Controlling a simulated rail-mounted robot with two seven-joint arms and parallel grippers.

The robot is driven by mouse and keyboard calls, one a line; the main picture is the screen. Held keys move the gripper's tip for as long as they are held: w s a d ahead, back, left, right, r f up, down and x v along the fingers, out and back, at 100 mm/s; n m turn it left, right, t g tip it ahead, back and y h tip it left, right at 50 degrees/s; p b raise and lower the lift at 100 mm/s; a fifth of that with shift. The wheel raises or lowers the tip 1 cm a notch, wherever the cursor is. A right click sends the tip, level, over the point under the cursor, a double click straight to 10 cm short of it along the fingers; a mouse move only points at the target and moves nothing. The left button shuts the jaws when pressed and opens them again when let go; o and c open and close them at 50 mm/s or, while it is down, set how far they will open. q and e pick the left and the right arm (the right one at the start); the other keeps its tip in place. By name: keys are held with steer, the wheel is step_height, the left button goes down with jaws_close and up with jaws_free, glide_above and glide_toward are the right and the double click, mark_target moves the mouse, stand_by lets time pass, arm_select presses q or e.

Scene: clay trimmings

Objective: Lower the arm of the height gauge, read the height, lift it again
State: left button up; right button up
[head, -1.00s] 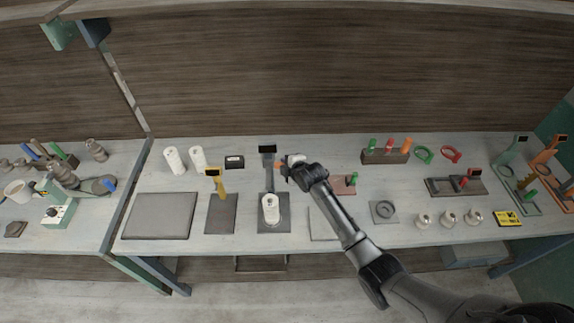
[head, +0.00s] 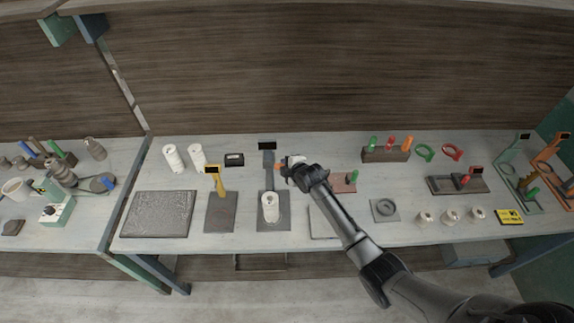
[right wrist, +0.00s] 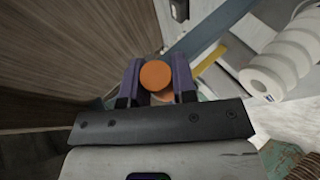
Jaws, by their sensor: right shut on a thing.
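The height gauge has a dark grey base (head: 273,224), a grey upright (head: 268,175) and a black display (head: 267,146) at its top, too small to read. A white ringed cylinder (head: 270,207) stands upright on the base. My right gripper (head: 284,168) is just right of the upright, at an orange knob (head: 279,166). In the right wrist view the orange knob (right wrist: 155,75) sits between the two fingers, which are shut on it. The gauge's arm is hard to make out in the head view. My left gripper is not in view.
A second gauge with a yellow upright (head: 219,183) stands to the left, with a flat grey slab (head: 158,214) beyond it. White cylinders (head: 173,158) and a small black box (head: 234,159) stand behind. A tool block (head: 386,155) is to the right.

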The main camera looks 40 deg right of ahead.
step_height(320, 180, down, 6)
steer(key=b, duration=0.4)
steer(key=shift+f, duration=0.2)
stand_by(0.4)
steer(key=shift+r, duration=0.1)
steer(key=shift+p, duration=0.3)
stand_by(0.5)
